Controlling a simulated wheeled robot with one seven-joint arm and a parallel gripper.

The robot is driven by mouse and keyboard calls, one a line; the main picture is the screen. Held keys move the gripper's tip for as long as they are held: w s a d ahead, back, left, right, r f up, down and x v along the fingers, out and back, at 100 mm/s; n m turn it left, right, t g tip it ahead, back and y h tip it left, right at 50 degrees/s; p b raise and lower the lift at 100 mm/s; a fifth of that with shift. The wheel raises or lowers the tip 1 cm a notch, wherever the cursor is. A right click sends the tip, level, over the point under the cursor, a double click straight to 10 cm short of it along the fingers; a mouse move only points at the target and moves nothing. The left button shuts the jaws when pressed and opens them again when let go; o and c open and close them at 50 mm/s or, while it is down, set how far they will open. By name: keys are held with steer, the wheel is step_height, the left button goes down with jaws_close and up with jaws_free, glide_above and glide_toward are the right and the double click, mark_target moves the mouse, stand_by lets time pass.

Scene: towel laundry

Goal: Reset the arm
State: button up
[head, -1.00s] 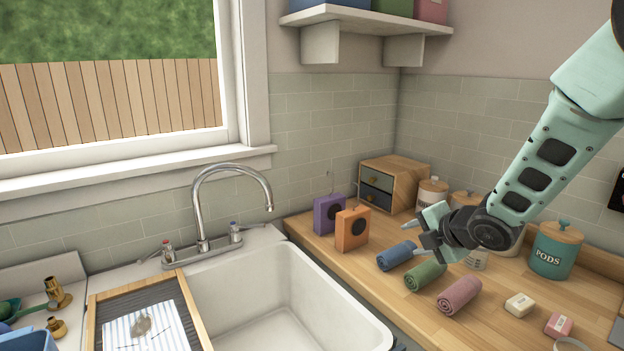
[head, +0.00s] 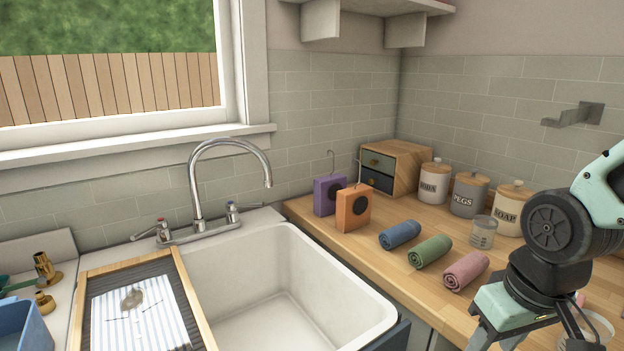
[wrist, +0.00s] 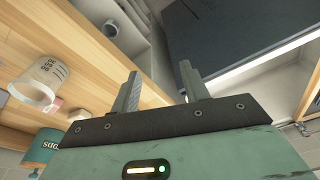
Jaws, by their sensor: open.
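My gripper (head: 538,343) is at the lower right of the head view, in front of the wooden counter's near edge, with its fingers pointing down. In the wrist view my gripper (wrist: 160,72) has its two fingers apart with nothing between them. Three rolled towels, blue (head: 400,235), green (head: 430,251) and pink (head: 466,271), lie in a row on the counter (head: 385,268). My gripper is to their right and nearer the camera, apart from them. My arm hides part of the counter's right end.
A white sink (head: 290,310) is left of the counter. Purple (head: 328,196) and orange (head: 353,208) boxes, a small drawer unit (head: 395,168), several lidded jars (head: 468,195) and a clear cup (head: 482,232) stand at the back. A wall bracket (head: 575,115) juts out at right.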

steer(key=s+a+f+n+g+b, duration=0.2)
steer(key=s+a+f+n+b, duration=0.3)
steer(key=s+a+f+b, duration=0.7)
step_height(320, 180, up, 12)
steer(key=w+d+p, duration=0.1)
steer(key=p, duration=1.1)
steer(key=shift+w+f, duration=0.2)
